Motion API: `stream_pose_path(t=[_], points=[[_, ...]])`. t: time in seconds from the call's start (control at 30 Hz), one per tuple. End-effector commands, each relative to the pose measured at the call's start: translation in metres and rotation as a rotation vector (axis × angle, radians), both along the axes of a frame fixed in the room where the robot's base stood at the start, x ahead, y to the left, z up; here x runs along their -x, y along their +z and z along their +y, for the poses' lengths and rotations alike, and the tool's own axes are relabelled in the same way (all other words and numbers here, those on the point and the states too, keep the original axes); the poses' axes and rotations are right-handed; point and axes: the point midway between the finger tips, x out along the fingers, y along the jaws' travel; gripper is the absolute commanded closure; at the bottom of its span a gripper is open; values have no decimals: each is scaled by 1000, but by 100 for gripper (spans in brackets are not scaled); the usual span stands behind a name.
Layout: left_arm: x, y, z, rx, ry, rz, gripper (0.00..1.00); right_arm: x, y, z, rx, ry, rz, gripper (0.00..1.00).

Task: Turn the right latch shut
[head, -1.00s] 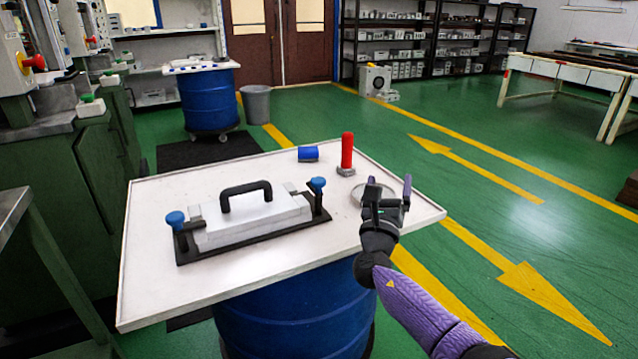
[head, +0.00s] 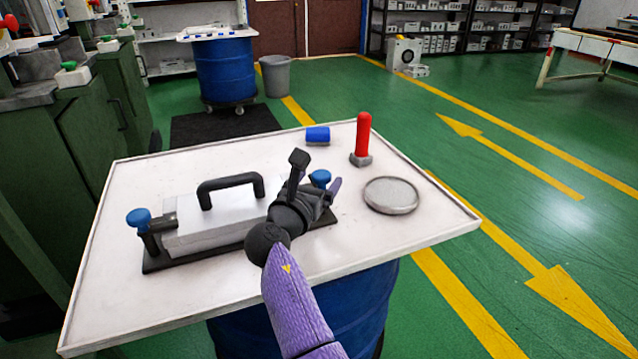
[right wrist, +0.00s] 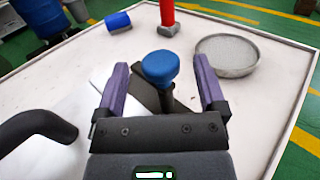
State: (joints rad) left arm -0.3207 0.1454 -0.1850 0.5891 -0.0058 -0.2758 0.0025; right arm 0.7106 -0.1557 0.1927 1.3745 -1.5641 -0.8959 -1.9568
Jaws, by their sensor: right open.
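The mould (head: 205,222) is a pale block with a black arched handle (head: 230,183) on a dark base, lying on the white table. The left latch (head: 138,218) has a blue knob at the mould's left end. The right latch (head: 320,177) has a blue knob at the right end, partly hidden by my right gripper in the head view. My right gripper (head: 318,172) is open over that end. In the right wrist view the right latch's blue knob (right wrist: 160,67) stands between the two purple fingers, with a gap on each side. My left gripper is not in view.
A red-handled tool (head: 363,138) stands upright behind the right latch. A blue cylinder (head: 318,135) lies near the back edge. A round grey dish (head: 391,195) sits to the right. The table's (head: 105,300) front left is clear.

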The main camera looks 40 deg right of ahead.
Motion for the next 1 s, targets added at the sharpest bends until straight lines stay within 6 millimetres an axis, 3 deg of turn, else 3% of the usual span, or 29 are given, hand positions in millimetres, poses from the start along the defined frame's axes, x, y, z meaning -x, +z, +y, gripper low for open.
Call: stream_pose_path(t=[0.13,0.37,0.7,0.8,1.0], points=[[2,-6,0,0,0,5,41,-7,-1,-11,-1,0,1,10],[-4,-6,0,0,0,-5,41,-7,1,-12,-1,0,-1,10],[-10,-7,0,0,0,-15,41,-7,1,-12,-1,0,0,82],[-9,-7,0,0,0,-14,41,-7,0,-12,-1,0,0,100],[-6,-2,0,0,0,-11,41,-6,2,-12,0,13,0,100]])
